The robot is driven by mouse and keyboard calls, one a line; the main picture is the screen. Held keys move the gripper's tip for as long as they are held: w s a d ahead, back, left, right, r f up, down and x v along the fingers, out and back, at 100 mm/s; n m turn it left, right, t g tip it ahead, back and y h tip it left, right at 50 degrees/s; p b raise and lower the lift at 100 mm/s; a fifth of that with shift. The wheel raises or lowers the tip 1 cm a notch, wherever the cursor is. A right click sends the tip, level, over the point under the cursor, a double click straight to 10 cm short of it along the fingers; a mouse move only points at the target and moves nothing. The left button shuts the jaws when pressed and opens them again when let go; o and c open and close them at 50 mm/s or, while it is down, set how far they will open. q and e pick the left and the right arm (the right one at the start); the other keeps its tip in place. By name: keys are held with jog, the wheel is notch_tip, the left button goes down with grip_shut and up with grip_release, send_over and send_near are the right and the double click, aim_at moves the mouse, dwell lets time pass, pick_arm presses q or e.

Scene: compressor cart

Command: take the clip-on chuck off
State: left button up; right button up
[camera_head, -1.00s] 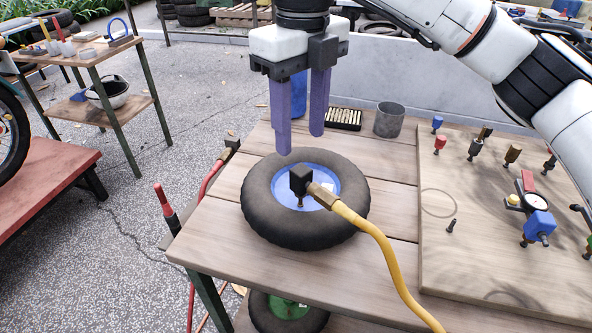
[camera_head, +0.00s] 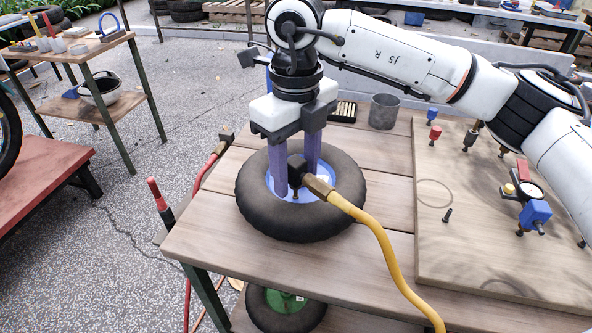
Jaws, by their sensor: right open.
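The clip-on chuck (camera_head: 297,168) is a black block with a brass fitting (camera_head: 319,187) and a yellow hose (camera_head: 375,232). It sits on the valve at the blue rim (camera_head: 328,178) of the small black tyre (camera_head: 300,222), which lies flat on the wooden table. My right gripper (camera_head: 296,178) points down over the wheel, its purple fingers apart on either side of the chuck, the left one just left of it and the other behind and right. I cannot tell whether either finger touches it. My left gripper is not in view.
A pegboard (camera_head: 470,245) with valves and a gauge (camera_head: 532,190) lies right of the tyre. A grey metal cup (camera_head: 384,111) and a black tray (camera_head: 343,112) stand behind. A red hose (camera_head: 205,170) hangs at the table's left edge. The yellow hose crosses the table front.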

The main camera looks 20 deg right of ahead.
aim_at(295, 161)
grip_shut()
notch_tip(295, 161, up, 10)
jog(key=shift+a+f+p, duration=0.1)
jog(key=shift+p, duration=0.45)
notch_tip(295, 161, up, 5)
jog(key=p, duration=0.4)
